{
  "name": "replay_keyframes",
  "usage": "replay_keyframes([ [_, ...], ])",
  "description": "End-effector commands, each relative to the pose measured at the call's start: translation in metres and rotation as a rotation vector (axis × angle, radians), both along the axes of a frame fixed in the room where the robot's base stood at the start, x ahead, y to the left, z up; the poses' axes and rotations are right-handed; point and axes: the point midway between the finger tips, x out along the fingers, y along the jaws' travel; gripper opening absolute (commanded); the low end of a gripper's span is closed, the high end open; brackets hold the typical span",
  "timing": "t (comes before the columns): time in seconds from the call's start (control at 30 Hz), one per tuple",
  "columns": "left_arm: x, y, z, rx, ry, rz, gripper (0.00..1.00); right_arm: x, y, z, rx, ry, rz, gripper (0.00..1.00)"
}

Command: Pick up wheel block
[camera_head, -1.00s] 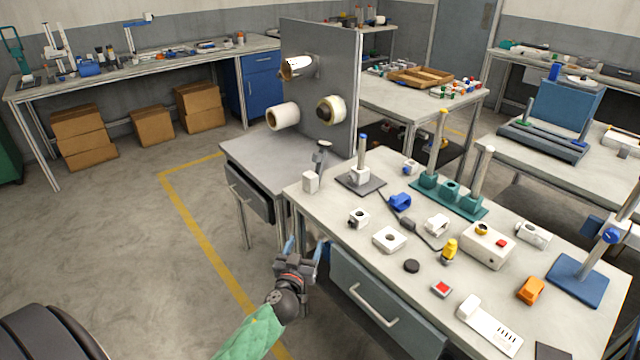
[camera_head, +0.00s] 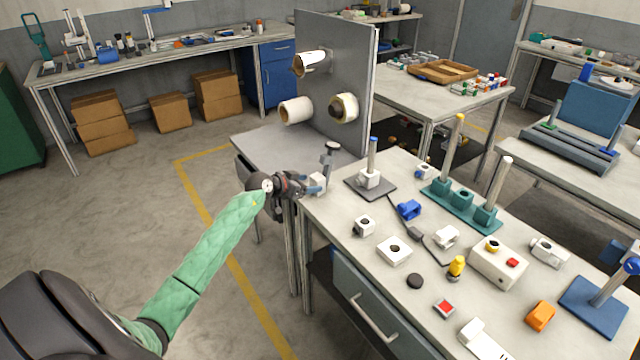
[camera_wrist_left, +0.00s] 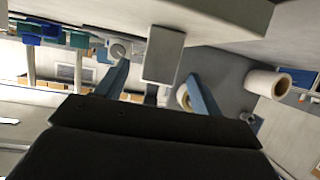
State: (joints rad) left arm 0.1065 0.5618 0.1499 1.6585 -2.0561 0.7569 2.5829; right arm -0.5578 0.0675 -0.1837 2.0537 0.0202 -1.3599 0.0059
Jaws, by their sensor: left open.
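A small white block (camera_head: 318,183) stands at the left corner of the workbench, beside a grey post with a dark head (camera_head: 331,150). It also shows in the left wrist view (camera_wrist_left: 163,54). My left gripper (camera_head: 306,184) is at this block, its blue fingers open. In the left wrist view, the gripper (camera_wrist_left: 160,84) has one finger on each side of the block, with gaps visible. I cannot tell whether this is the wheel block; other small white blocks, such as one with a dark round part (camera_head: 364,225), lie on the bench.
The workbench (camera_head: 335,222) holds a white square block with a hole (camera_head: 394,250), a blue part (camera_head: 409,210), a post on a dark base (camera_head: 369,181) and a teal rack (camera_head: 462,206). A grey upright panel (camera_head: 342,75) with rolls stands behind the gripper.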

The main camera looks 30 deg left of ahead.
Motion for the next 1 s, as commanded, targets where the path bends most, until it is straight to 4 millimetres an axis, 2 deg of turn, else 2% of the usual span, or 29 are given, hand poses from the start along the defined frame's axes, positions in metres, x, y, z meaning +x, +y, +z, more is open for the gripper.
replay_keyframes([
  [0.27,0.021,-0.007,-0.008,0.000,-0.001,-0.001,0.67,-0.002,-0.001,-0.018,-0.004,0.003,0.000,0.36],
  [0.5,0.047,-0.015,-0.019,0.001,-0.002,-0.002,0.67,-0.007,-0.004,-0.051,-0.009,0.005,-0.001,0.36],
  [0.7,0.060,-0.019,-0.026,0.000,-0.002,0.000,0.67,-0.009,-0.006,-0.062,-0.010,0.004,-0.001,0.36],
  [0.93,0.061,-0.019,-0.027,0.000,-0.002,-0.001,0.67,-0.009,-0.005,-0.063,-0.010,0.003,-0.001,0.36],
  [1.0,0.061,-0.019,-0.027,0.001,-0.002,-0.002,0.56,-0.009,-0.005,-0.063,-0.010,0.004,-0.001,0.36],
])
